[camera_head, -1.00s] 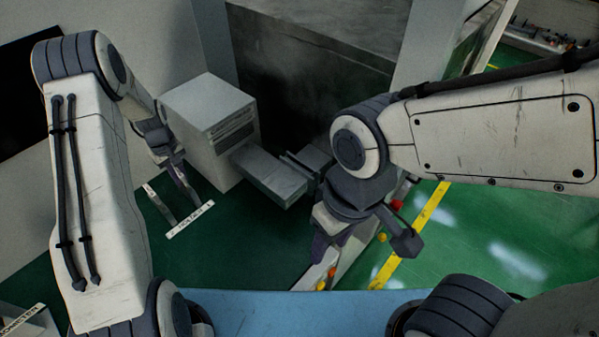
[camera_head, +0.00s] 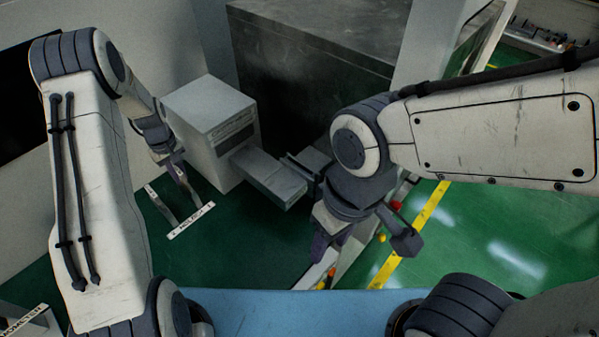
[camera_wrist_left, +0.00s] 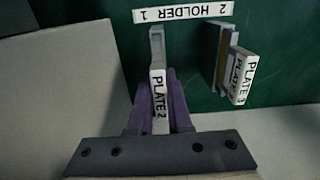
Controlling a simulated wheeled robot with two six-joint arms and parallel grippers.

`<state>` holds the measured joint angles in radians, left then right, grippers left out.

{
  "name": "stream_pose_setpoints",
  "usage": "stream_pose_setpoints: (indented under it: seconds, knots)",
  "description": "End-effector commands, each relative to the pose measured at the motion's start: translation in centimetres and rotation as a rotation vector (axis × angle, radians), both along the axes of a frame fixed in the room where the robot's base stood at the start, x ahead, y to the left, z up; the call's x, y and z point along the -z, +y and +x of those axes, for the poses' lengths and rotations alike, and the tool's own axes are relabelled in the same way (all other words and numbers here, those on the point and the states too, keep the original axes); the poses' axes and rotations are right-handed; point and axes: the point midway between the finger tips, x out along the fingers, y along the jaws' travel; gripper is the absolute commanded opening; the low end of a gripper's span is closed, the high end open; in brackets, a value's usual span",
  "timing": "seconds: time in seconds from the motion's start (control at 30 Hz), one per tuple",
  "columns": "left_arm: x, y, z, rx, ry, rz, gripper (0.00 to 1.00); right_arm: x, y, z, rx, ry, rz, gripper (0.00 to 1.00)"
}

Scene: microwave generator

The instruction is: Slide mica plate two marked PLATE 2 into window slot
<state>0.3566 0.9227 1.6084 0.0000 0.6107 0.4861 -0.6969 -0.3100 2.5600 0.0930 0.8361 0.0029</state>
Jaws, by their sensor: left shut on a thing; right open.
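My left gripper (camera_wrist_left: 158,115) is shut on the plate marked PLATE 2 (camera_wrist_left: 159,92), which stands between its purple fingers in the left wrist view. A narrow grey upright piece (camera_wrist_left: 157,45) shows just beyond that plate; I cannot tell whether the plate is clear of it. In the head view my left gripper (camera_head: 183,185) is beside the white box and above the strip labelled HOLDER (camera_head: 191,220). My right gripper (camera_head: 325,243) is open and empty, in front of the grey waveguide (camera_head: 268,178). A gap shows by the waveguide's right end; the window slot is not clearly visible.
A plate marked PLATE 3 (camera_wrist_left: 243,75) stands to the right of PLATE 2. The white box (camera_head: 208,125) and a large dark cabinet (camera_head: 310,65) stand behind. A blue surface (camera_head: 270,312) lies in front. Green floor is bare around the holder.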

Motion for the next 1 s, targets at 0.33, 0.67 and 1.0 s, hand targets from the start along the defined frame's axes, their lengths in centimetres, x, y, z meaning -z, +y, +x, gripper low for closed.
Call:
stream_pose_setpoints:
  seconds: [0.33,0.67,1.0]
  knots:
    - [-1.6,0.0,0.0,0.0,-0.001,0.001,0.0,-1.1,0.0,0.0,0.0,0.0,0.0,0.5]
    - [-2.9,0.0,0.0,0.0,-0.001,0.0,0.0,-2.0,0.0,0.0,0.0,0.0,0.0,0.5]
    - [-4.3,0.0,0.0,0.0,-0.001,0.001,0.0,-2.9,0.0,0.0,0.0,0.0,0.0,0.5]
